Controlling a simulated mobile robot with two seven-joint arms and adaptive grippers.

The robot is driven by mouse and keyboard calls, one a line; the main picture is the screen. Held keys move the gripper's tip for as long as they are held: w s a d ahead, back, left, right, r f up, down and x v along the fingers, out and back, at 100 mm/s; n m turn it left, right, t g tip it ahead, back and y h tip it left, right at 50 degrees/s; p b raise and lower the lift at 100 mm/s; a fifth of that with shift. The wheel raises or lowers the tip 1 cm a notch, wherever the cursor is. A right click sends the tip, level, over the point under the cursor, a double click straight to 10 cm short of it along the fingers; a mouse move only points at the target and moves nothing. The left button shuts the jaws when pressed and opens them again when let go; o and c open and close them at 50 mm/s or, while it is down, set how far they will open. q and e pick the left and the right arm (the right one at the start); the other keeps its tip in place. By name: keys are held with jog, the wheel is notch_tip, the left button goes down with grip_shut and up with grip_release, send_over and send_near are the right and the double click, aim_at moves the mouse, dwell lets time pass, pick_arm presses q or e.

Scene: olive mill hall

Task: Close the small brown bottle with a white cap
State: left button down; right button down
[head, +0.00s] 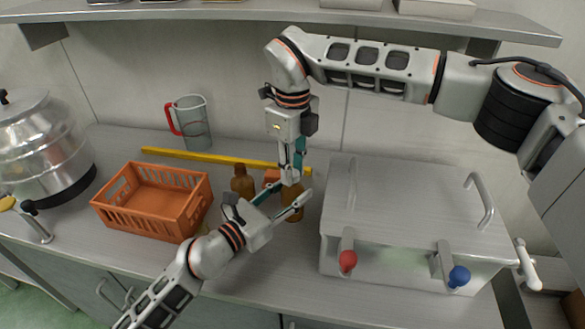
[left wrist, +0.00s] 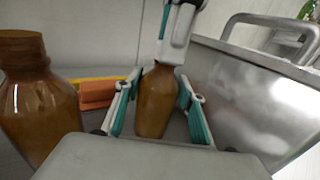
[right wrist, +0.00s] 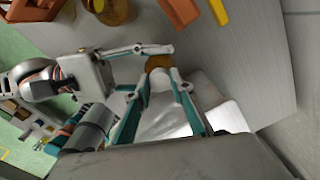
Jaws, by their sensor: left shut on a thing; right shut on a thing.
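The small brown bottle (head: 292,207) stands upright on the counter, left of the steel box. My left gripper (head: 281,203) is shut around its body from the side; in the left wrist view the bottle (left wrist: 156,105) sits between both fingers. My right gripper (head: 292,179) points down from directly above and is shut on the white cap (right wrist: 160,76) at the bottle's mouth. In the right wrist view a brown part of the bottle (right wrist: 157,62) shows past the cap. My right fingers hide the neck, so I cannot tell whether the cap is seated.
Another brown bottle (head: 242,183) stands close on the left, with an orange block (head: 271,177) behind. An orange crate (head: 150,203), yellow bar (head: 215,159), measuring jug (head: 193,123) and steel vessel (head: 40,150) are further left. The steel box (head: 405,215) with handles blocks the right.

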jog(key=shift+m, duration=0.6)
jog(key=c, duration=1.8)
grip_release()
jog(key=shift+o, duration=0.2)
jog(key=shift+r, duration=2.25)
jog(key=shift+c, duration=0.4)
jog(key=shift+r+n, duration=0.9)
jog(key=shift+r, duration=0.85)
